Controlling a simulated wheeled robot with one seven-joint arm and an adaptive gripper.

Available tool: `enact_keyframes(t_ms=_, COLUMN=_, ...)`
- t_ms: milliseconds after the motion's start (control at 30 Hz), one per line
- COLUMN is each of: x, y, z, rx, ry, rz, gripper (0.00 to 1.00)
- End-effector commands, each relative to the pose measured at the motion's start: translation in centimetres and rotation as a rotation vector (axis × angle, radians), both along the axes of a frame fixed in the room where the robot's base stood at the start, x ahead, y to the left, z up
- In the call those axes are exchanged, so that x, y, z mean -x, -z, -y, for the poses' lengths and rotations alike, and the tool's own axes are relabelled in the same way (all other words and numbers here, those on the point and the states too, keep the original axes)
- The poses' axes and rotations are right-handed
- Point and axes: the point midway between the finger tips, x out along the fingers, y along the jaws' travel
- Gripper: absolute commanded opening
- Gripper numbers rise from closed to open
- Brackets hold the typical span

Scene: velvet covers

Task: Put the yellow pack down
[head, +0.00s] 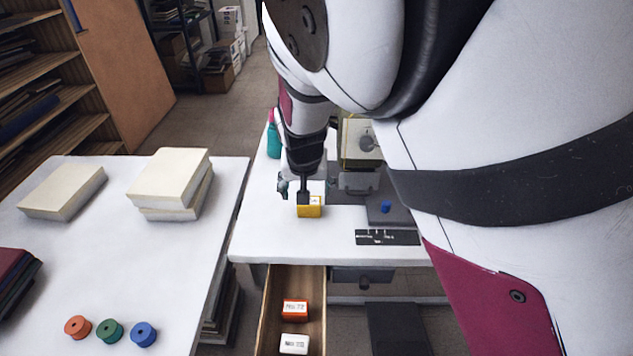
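The yellow pack (315,211) is a small box with a pale patch on its upper side, over the white worktop. My gripper (304,196) points down at it from above. A dark finger overlaps the pack's upper left part, and my gripper looks shut on the pack. The far side of the grip is hidden. I cannot tell whether the pack's underside touches the worktop (270,243).
Below the worktop's front, an open drawer (266,318) holds an orange pack (295,309) and a white pack (294,343). A black strip (387,238) and a blue piece (385,207) are to the right. The left table (95,270) bears books and three spools.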

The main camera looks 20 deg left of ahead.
Motion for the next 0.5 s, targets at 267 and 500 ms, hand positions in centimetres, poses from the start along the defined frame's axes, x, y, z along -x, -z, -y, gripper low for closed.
enact_keyframes(t_ms=267, x=1.1, y=-2.6, z=0.3, rx=0.0, ry=0.0, rz=-0.001, gripper=0.71)
enact_keyframes(t_ms=500, x=1.0, y=-3.2, z=1.0, rx=-0.005, ry=0.009, rz=-0.006, gripper=0.71)
